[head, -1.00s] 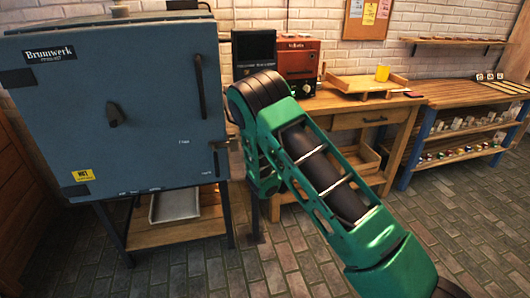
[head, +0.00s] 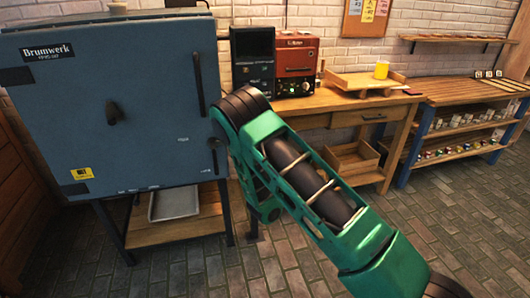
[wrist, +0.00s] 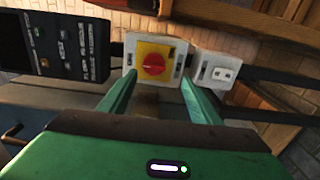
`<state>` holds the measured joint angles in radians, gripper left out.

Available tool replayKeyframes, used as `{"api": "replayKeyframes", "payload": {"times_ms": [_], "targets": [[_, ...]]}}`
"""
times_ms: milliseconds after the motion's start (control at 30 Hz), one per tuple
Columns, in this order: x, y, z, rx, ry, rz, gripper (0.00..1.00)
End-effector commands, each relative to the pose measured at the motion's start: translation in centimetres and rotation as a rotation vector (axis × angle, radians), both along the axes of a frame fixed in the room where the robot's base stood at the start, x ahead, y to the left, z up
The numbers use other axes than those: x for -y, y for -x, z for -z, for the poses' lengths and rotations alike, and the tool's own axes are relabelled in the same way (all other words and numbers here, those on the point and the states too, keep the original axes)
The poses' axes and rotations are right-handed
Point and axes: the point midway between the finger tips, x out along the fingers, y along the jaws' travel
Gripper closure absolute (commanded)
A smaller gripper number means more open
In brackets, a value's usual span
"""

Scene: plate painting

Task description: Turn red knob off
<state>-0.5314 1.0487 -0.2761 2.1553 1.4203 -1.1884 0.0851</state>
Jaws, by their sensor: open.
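The red knob (wrist: 153,64) sits on a yellow plate in a white switch box (wrist: 156,43) in the wrist view. The knob looks turned so that its grip lies roughly level across the picture. My gripper (wrist: 158,92) is open, its two green fingers apart and pointing toward the switch box. The knob shows between the fingertips and a little beyond them; I see no contact. In the head view my green arm reaches toward the kiln side, and the gripper and the knob are hidden there.
A blue-grey kiln (head: 110,110) stands at left. A dark control panel (head: 253,58) and a red box (head: 297,60) stand at the back by a wooden table (head: 345,104). A white outlet box (wrist: 218,72) is right of the switch. The brick floor at right is clear.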

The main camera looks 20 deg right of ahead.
Motion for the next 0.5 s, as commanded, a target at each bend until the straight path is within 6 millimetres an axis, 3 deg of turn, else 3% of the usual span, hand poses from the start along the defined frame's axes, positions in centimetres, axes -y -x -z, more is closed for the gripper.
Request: {"api": "replayKeyframes", "payload": {"times_ms": [500], "targets": [[-0.25,1.23,-0.88,0.016,0.003,-0.003,0.43]]}}
